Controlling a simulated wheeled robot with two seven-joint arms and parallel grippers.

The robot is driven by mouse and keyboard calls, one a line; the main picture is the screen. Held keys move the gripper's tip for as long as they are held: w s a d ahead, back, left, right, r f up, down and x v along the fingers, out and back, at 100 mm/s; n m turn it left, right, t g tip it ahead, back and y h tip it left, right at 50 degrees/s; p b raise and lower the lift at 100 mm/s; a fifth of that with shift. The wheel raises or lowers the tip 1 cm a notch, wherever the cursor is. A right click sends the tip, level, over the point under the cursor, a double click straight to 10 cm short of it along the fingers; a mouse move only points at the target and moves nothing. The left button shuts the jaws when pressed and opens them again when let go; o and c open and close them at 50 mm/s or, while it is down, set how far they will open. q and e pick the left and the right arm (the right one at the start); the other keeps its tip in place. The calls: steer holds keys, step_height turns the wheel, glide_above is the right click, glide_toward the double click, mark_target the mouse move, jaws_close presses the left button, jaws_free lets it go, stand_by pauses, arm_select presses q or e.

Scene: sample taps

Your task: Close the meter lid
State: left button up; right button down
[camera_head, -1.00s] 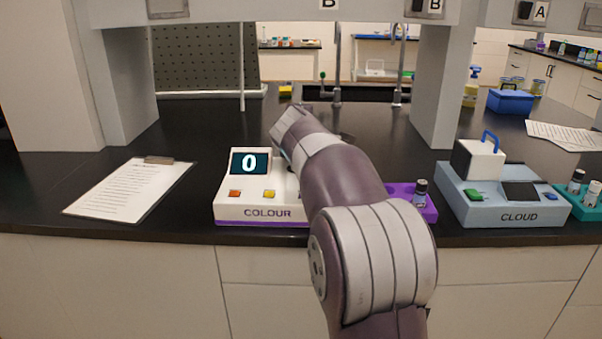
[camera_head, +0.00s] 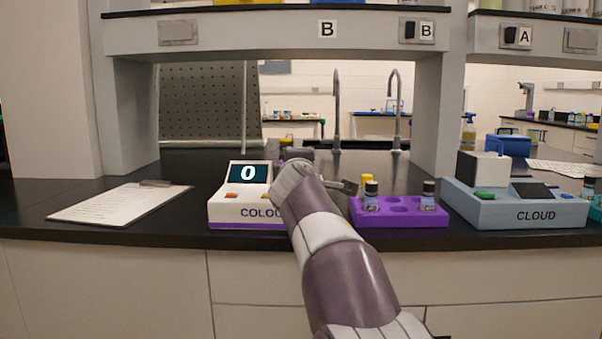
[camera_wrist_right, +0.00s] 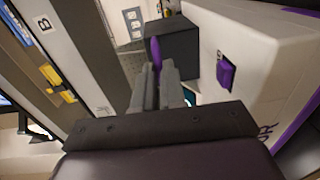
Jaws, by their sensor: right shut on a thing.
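The colour meter (camera_head: 236,211) is a white box with a purple base. Its screen (camera_head: 248,173) reads 0. My right arm covers its right part in the head view, hiding the lid and my fingers. In the right wrist view my right gripper (camera_wrist_right: 160,72) is shut on an upright purple handle (camera_wrist_right: 155,52). A dark block (camera_wrist_right: 185,50) stands right beside the handle; it seems to be part of the lid. A purple button (camera_wrist_right: 225,71) is on the white meter body. I cannot tell how far the lid is tilted. My left gripper is not in view.
A purple rack (camera_head: 400,219) with vials stands right of the meter. The blue-grey cloud meter (camera_head: 515,214) is further right, and a clipboard (camera_head: 118,202) lies left. A shelf (camera_head: 270,31) spans above. The counter between clipboard and meter is clear.

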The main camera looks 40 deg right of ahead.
steer(key=shift+w+f, duration=0.15)
steer(key=shift+f, duration=0.6)
steer(key=c, duration=1.2)
jaws_free()
steer(key=shift+r, duration=0.35)
steer(key=b+v, duration=0.2)
steer(key=v, duration=1)
steer(key=shift+s+a, duration=0.25)
steer(key=shift+s, duration=0.05)
